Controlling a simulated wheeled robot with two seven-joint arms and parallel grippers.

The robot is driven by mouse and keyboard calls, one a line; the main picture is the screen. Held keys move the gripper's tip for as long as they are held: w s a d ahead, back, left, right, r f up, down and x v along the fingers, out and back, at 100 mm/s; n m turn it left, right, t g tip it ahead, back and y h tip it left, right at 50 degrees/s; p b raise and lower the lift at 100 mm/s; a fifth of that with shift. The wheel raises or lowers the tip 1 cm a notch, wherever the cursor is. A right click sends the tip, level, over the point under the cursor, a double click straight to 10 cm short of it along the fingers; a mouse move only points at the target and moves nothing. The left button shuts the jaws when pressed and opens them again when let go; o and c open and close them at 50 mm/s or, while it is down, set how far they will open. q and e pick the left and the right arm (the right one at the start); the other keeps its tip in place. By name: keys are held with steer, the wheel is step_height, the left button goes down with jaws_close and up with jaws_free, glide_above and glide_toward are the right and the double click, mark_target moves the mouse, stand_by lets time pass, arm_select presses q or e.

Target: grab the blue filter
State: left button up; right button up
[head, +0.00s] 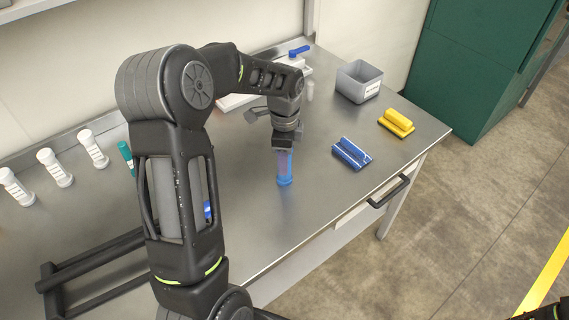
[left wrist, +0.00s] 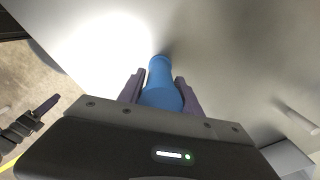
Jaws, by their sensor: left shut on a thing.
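The blue filter (head: 284,178) is an upright blue cylinder below my left gripper in the head view. My left gripper (head: 284,154) is shut on its upper part. In the left wrist view the filter (left wrist: 161,80) sits between the two purple fingers of the left gripper (left wrist: 160,92), one on each side. Whether its lower end touches the table cannot be told. At the left of the left wrist view, a purple and dark part that looks like my right gripper (left wrist: 40,112) shows over the floor; its opening is unclear.
On the steel table (head: 250,225) are a blue block-like holder (head: 351,153), a yellow one (head: 396,123), a grey bin (head: 359,82), several white-capped tubes (head: 55,168) and a teal-topped tube (head: 126,157). A green cabinet (head: 480,60) stands behind right. The table's front right is clear.

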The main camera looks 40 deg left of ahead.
arm_select(q)
steer(key=c, duration=0.7)
steer(key=shift+r, duration=0.1)
step_height(320, 180, up, 10)
steer(key=shift+f+b, duration=0.1)
steer(key=shift+b, duration=0.5)
